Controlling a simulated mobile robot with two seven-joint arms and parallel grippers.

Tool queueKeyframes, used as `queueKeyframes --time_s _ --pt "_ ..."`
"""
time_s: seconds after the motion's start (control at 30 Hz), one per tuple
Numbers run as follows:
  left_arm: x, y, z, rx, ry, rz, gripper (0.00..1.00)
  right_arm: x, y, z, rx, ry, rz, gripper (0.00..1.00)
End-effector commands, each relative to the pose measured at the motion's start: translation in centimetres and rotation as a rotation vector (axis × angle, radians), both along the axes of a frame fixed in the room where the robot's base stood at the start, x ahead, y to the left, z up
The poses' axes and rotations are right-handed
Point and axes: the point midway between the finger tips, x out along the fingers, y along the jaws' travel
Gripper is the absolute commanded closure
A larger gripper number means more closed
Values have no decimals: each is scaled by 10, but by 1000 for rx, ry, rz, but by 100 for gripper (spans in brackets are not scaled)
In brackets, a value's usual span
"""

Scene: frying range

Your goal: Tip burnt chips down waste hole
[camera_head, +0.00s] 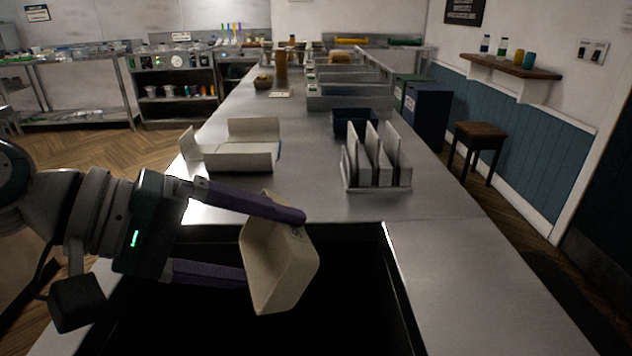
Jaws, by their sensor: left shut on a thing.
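My left gripper (272,246) comes in from the left and is shut on a cream-coloured open box (268,275). One purple finger lies along the box's upper part and the other reaches its left side from below. The box is tilted, held above a large dark rectangular opening (350,310) in the steel counter. I see no chips in the box or in the opening. The opening's inside is too dark to make out. My right gripper is not in view.
Behind the opening stand a cream open carton (235,157) on the left and a rack with upright dividers (376,180) on the right. A dark blue bin (354,122) sits farther back. The counter (460,270) right of the opening is clear.

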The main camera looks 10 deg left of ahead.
Motion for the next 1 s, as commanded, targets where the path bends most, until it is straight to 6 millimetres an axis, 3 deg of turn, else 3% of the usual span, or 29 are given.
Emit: queueKeyframes --time_s 0.03,0.37,0.53,0.67,0.73,0.83,1.0 --pt "1 -1 10 20 12 -1 100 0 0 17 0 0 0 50" --pt "5 -8 13 188 125 -1 100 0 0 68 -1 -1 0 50" --pt "10 -13 13 365 237 -3 100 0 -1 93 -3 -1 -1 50" --pt "13 -16 2 533 345 -1 100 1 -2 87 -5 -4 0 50" --pt "12 -18 3 606 405 0 100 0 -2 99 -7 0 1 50" --pt "13 -19 -5 713 475 -1 100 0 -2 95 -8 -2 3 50" --pt "14 -21 -19 880 588 -1 100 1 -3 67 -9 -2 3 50"
